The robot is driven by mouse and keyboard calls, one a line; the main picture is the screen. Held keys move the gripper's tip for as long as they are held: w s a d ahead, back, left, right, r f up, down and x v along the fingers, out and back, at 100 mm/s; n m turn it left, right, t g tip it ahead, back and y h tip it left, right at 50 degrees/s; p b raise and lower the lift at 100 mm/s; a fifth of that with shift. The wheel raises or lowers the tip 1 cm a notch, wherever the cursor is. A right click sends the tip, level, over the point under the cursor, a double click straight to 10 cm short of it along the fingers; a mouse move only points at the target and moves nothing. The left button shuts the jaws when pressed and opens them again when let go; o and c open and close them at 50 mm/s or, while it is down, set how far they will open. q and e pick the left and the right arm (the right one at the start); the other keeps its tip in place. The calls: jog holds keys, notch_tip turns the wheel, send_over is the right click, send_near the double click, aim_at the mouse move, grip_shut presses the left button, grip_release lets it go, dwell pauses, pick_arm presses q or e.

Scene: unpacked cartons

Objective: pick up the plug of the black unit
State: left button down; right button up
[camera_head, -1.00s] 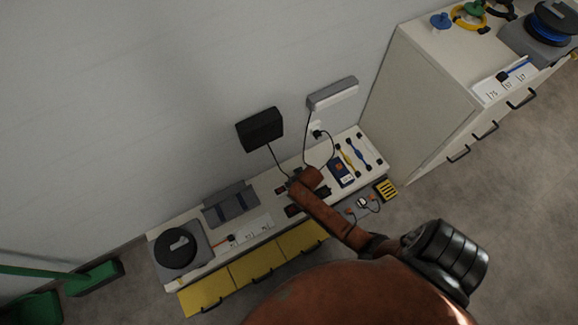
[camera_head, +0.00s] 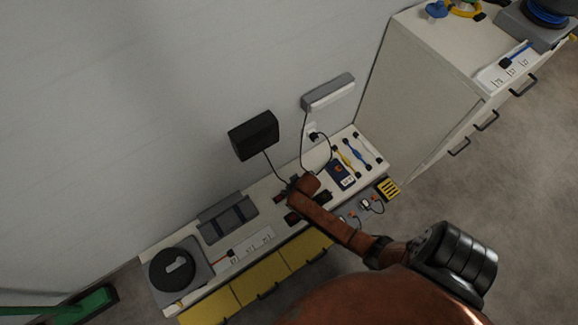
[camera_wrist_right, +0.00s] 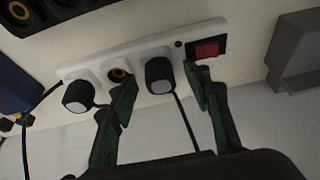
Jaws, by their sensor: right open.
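The black unit (camera_head: 253,135) hangs on the wall, and its cord runs down to the bench behind my right gripper (camera_head: 294,193). The right wrist view shows a white power strip (camera_wrist_right: 140,58) with two black plugs. One plug (camera_wrist_right: 160,75) stands in the strip between the fingertips of my right gripper (camera_wrist_right: 159,78), its cord running toward the wall. The gripper is open, one finger on each side; I cannot tell whether either touches. My left gripper is not in view.
A red switch (camera_wrist_right: 208,49) sits at the strip's end, close to one finger. A blue meter (camera_head: 341,174) and cables lie on the bench to the right. A grey wall unit (camera_head: 328,91) hangs above a wall socket. A dark reel (camera_head: 172,268) stands at left.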

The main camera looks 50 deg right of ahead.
jog(key=shift+c, duration=0.5)
jog(key=c, duration=1.1)
grip_shut()
jog(key=shift+r, duration=0.15)
